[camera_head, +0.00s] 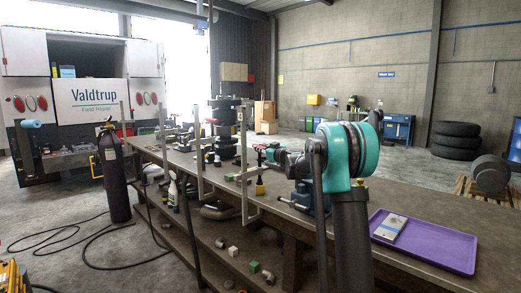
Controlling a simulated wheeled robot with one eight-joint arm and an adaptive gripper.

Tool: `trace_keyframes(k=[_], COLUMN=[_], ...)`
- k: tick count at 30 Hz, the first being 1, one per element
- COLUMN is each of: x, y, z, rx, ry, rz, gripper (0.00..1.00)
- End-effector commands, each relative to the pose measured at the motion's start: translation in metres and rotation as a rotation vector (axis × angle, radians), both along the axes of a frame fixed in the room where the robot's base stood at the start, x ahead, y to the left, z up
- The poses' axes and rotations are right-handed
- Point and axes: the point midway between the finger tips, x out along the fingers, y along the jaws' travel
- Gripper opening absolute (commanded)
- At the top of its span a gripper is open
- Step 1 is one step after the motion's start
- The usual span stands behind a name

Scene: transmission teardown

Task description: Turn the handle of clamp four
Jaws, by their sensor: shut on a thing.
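Several tall bar clamps stand along the front edge of the workbench. The nearest clamp (243,165) has a pale upright bar and a lower arm below the bench top. No number shows on any clamp, so I cannot read which is clamp four. My gripper (259,153) is at the end of my teal and grey arm, beside this nearest clamp's upright. It is small and dark here, and appears shut on the clamp's handle, which is mostly hidden. The handle's turn angle cannot be made out.
The long workbench (400,195) carries a dark upright assembly (222,118) behind the clamp. A small yellow and black item (260,187) sits just below my gripper. A purple tray (440,246) with a grey plate (389,227) lies at right. A dark cylinder (113,175) stands left.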

Motion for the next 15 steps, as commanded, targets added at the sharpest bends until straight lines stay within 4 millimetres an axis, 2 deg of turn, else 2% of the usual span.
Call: trace_keyframes(k=[8,15], x=[-0.0013,-0.0019], y=[0.0016,0.0047], z=[-0.0001,-0.0002], rx=[0.0,0.0], ry=[0.0,0.0], rz=[-0.059,-0.219], gripper=[0.0,0.0])
